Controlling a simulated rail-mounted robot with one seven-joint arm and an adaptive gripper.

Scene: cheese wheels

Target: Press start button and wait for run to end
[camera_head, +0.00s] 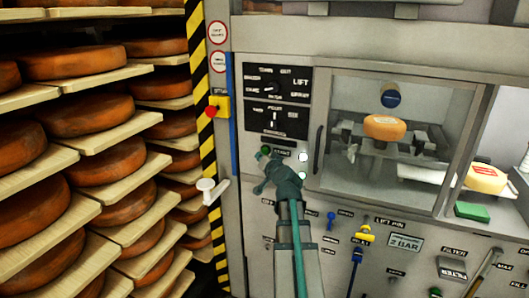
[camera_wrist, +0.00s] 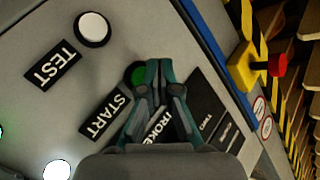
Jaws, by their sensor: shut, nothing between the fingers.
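The green start button (camera_wrist: 136,74) shows in the wrist view beside the START label (camera_wrist: 106,112), partly covered by my fingers. In the head view the green button (camera_head: 265,150) sits on the grey machine panel, left of its label. My gripper (camera_wrist: 160,66) is shut and empty, its teal fingertips just right of the button. I cannot tell whether they touch it. In the head view my gripper (camera_head: 268,172) is in front of the panel, just below the button. A cheese wheel (camera_head: 385,127) sits behind the machine's window, under a dark blue round head (camera_head: 390,97).
A white button (camera_wrist: 92,29) is by the TEST label (camera_wrist: 53,65). A lit white lamp (camera_head: 303,157) is right of the start label. A red emergency knob (camera_head: 211,111) on a yellow box is at left. Racks of cheese wheels (camera_head: 92,116) fill the left side.

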